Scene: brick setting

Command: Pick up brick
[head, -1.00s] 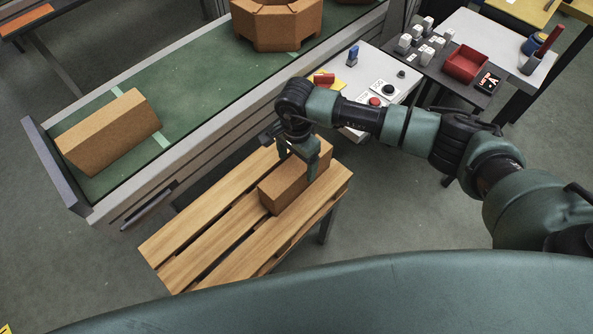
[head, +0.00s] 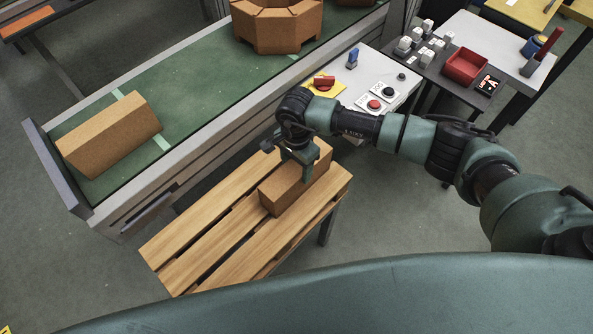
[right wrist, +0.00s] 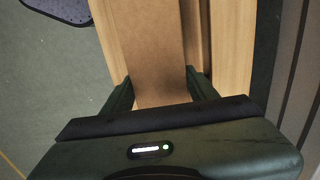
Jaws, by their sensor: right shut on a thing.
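A brown brick (head: 290,192) lies on a slatted wooden pallet table (head: 190,252) in the head view. My right gripper (head: 308,172) comes down from above and is shut on the brick, with a finger on its near side. In the right wrist view the brick (right wrist: 147,50) runs between the two fingers (right wrist: 160,92), one on each side of it. The brick appears to rest on the slats; any small gap under it cannot be told. My left gripper is not in view.
A green conveyor (head: 185,95) behind the pallet table carries another brown brick (head: 108,135) and an octagonal brick ring (head: 277,25). A white control panel (head: 372,85) with buttons stands to the right, beside a red bin (head: 466,66). Open floor lies right of the table.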

